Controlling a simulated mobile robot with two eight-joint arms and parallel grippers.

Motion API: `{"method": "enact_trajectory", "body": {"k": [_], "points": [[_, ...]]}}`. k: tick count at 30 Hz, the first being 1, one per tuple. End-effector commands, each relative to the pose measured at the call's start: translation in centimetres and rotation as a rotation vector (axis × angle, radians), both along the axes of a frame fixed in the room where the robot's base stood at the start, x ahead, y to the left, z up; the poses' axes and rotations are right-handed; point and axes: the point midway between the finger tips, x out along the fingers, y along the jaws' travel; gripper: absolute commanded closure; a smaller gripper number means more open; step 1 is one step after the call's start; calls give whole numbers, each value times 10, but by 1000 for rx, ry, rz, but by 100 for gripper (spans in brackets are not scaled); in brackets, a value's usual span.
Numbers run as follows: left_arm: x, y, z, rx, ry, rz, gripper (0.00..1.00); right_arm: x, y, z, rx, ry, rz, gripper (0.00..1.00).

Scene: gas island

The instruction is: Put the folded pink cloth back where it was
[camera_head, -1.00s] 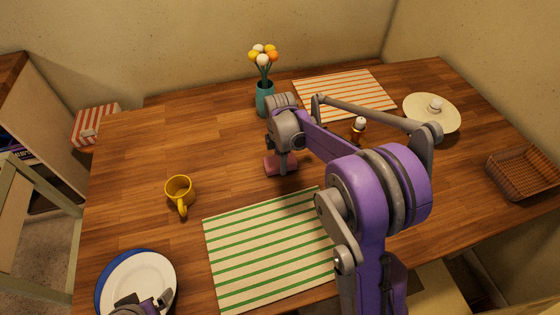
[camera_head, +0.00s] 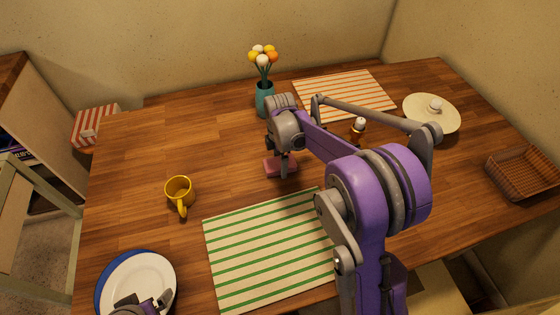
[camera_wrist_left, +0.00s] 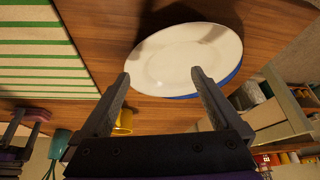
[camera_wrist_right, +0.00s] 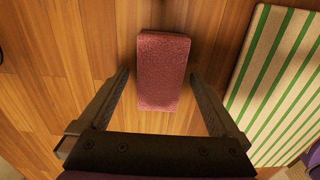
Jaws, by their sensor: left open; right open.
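The folded pink cloth (camera_head: 272,167) lies on the wooden table behind the green-striped mat, partly hidden by my right gripper (camera_head: 284,172). In the right wrist view the cloth (camera_wrist_right: 162,70) is a pink block lying lengthwise between and beyond the open fingertips of my right gripper (camera_wrist_right: 158,83). The fingers stand apart from it on both sides. My left gripper (camera_wrist_left: 160,77) is open and empty, in front of the white plate (camera_wrist_left: 185,58). In the head view only a bit of the left gripper (camera_head: 142,305) shows, over the plate.
The green-striped mat (camera_head: 260,245) lies in front of the cloth.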

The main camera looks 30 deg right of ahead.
Motion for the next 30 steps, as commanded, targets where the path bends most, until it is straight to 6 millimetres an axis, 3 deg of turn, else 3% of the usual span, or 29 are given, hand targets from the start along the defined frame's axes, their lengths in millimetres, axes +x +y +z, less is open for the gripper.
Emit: {"method": "enact_trajectory", "body": {"k": [12, 21, 26, 30], "points": [[1, 0, 9, 0, -3, 0, 1, 0, 0, 85, 0, 0, 0, 1], [2, 0, 12, 0, -4, 0, 1, -4, 3, 115, -1, -6, -20, 1], [2, 0, 12, 0, -4, 0, 1, -34, 23, 124, -5, -65, -189, 1], [2, 0, 12, 0, -4, 0, 1, -83, 50, 125, 17, -160, -466, 1]]}}
